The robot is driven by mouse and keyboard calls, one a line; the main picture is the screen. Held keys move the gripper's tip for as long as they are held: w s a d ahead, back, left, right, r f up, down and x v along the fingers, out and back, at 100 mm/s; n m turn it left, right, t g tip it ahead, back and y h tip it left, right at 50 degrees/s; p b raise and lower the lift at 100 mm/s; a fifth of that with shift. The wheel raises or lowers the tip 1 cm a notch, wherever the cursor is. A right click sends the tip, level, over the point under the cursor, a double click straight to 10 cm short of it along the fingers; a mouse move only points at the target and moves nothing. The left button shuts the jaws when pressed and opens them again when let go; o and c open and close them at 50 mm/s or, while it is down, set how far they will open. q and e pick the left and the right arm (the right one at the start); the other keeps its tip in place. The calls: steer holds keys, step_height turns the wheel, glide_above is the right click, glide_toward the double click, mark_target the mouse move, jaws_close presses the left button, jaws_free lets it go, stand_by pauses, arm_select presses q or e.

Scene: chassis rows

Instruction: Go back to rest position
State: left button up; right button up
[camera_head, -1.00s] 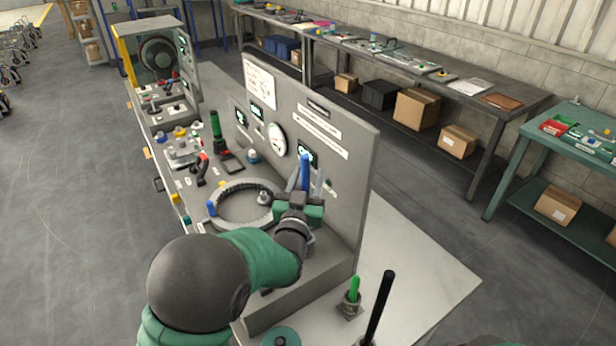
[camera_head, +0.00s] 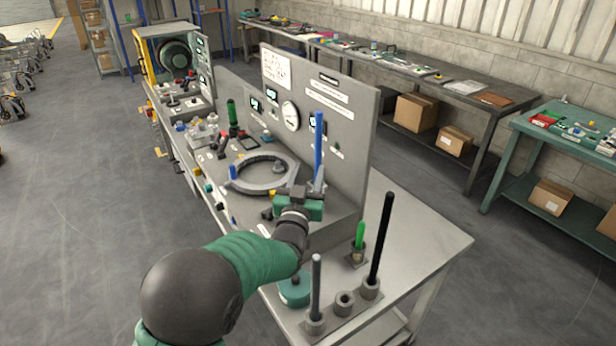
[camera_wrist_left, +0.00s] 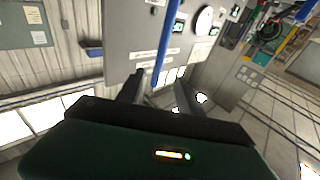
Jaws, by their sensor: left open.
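My left gripper (camera_head: 306,186) hangs over the near end of the grey console (camera_head: 335,150), close to its upright panel. Its green and black body faces the panel, and the two fingers stand apart in the left wrist view (camera_wrist_left: 158,92). A tall blue rod (camera_head: 318,140) stands right by the fingers; in the left wrist view the blue rod (camera_wrist_left: 163,48) shows beyond the fingertips, and I cannot tell whether it touches them. A grey ring (camera_head: 262,176) lies on the console to the left of the gripper. My right gripper is not in view.
A black rod (camera_head: 381,240), a green-handled peg (camera_head: 360,236) and a grey rod (camera_head: 315,285) in a holder stand on the near table, beside a green disc (camera_head: 295,290). A long bench (camera_head: 440,85) and a green table (camera_head: 560,150) stand at the right.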

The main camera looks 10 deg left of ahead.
arm_select(q)
steer(key=s+a+f+g, duration=0.4)
steer(key=s+f+g, duration=0.5)
steer(key=s+f, duration=0.45)
steer(key=s+a+f+g, duration=0.1)
steer(key=s+f+g, duration=0.3)
steer(key=s, duration=0.7)
steer(key=s+a+f+g, duration=0.1)
steer(key=s+f+g, duration=0.3)
steer(key=s, duration=0.7)
steer(key=shift+a+f, duration=0.2)
steer(key=shift+f, duration=0.6)
arm_select(e)
steer(key=shift+w, duration=0.25)
